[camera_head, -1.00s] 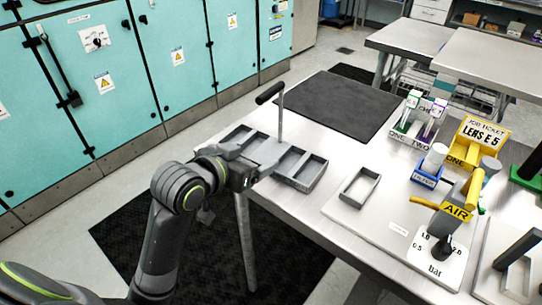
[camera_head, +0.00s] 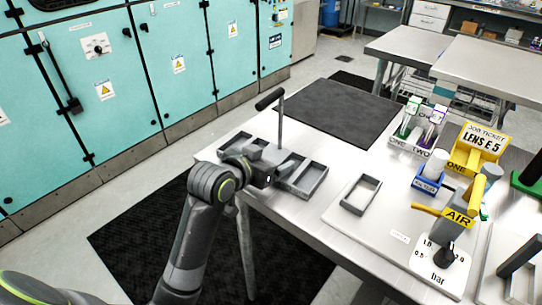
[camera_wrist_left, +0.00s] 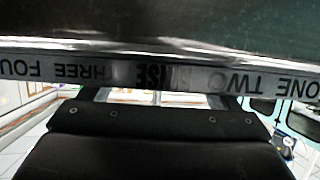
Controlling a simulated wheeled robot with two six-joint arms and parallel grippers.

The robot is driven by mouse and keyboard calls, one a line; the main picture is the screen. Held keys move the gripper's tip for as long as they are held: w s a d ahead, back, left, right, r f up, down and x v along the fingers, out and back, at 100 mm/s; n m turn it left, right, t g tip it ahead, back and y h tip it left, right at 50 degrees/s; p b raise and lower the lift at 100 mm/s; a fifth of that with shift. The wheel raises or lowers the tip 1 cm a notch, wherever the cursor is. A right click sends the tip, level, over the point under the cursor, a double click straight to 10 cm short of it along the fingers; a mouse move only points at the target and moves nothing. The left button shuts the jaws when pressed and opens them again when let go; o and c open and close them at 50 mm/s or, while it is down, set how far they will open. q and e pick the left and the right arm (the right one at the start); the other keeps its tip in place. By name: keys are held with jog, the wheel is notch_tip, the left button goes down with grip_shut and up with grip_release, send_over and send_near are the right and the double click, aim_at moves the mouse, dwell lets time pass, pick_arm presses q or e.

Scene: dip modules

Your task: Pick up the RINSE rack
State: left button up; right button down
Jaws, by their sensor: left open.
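A rack with a black crosswise grip (camera_head: 270,98) on a thin grey upright post stands at the row of grey open trays (camera_head: 313,180) on the steel table. Its lower end is hidden behind my left gripper. My left gripper (camera_head: 268,174) is open, low at the front edge of the trays, below the grip and apart from it. In the left wrist view a label strip (camera_wrist_left: 240,80) reads upside down ONE, TWO, a partly covered word ending in SE, THREE and FOUR. The dark gripper body fills the bottom of that view. My right gripper does not show.
An empty grey frame (camera_head: 361,194) lies on a white board to the right. A dark mat (camera_head: 340,108) lies clear behind.

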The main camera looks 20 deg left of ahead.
pick_arm(q)
jog(key=c, duration=1.3)
